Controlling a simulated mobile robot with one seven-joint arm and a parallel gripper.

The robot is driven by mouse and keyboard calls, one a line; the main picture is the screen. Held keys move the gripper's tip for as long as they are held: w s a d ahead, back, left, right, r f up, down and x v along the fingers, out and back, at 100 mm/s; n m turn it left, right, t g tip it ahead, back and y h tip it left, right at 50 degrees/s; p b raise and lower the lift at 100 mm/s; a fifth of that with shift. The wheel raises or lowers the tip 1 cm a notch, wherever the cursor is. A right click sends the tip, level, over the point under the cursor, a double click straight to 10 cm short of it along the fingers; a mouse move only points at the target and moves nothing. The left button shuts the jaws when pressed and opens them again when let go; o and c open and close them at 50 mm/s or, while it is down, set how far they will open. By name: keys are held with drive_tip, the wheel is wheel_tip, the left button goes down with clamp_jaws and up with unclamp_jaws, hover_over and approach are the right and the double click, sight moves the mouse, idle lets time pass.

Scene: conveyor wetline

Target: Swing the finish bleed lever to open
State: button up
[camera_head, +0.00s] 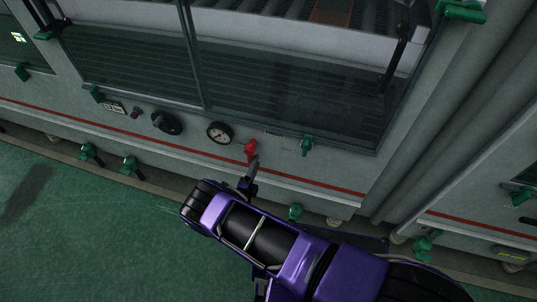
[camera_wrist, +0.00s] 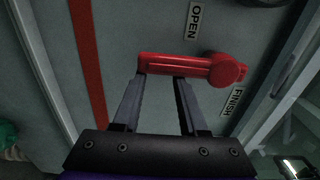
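The red finish bleed lever (camera_wrist: 175,65) is on the grey machine panel. In the wrist view its round hub (camera_wrist: 226,71) is at the right and its arm points left. An OPEN label (camera_wrist: 194,21) is above the arm and a FINISH label (camera_wrist: 233,102) is below the hub. My gripper (camera_wrist: 161,78) is open, its two fingers apart with an empty gap between them. The fingertips reach the lower edge of the lever arm; I cannot tell whether they touch it. In the head view, the red lever (camera_head: 250,148) is just above my gripper (camera_head: 254,160).
A round gauge (camera_head: 220,133) and a black knob (camera_head: 166,123) are left of the lever. A green lever (camera_head: 307,146) is to its right. Glass windows (camera_head: 285,80) are above. Several green valves sit low along the machine, such as one at the left (camera_head: 130,165). The green floor is clear at lower left.

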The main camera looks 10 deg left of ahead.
drive_tip(key=shift+s+a+r, duration=0.1)
drive_tip(key=shift+a+r, duration=0.3)
drive_tip(key=shift+a, duration=0.3)
drive_tip(key=s, duration=0.7)
drive_tip(key=shift+f, duration=0.15)
drive_tip(key=shift+w+d, duration=0.1)
drive_tip(key=shift+d, duration=0.05)
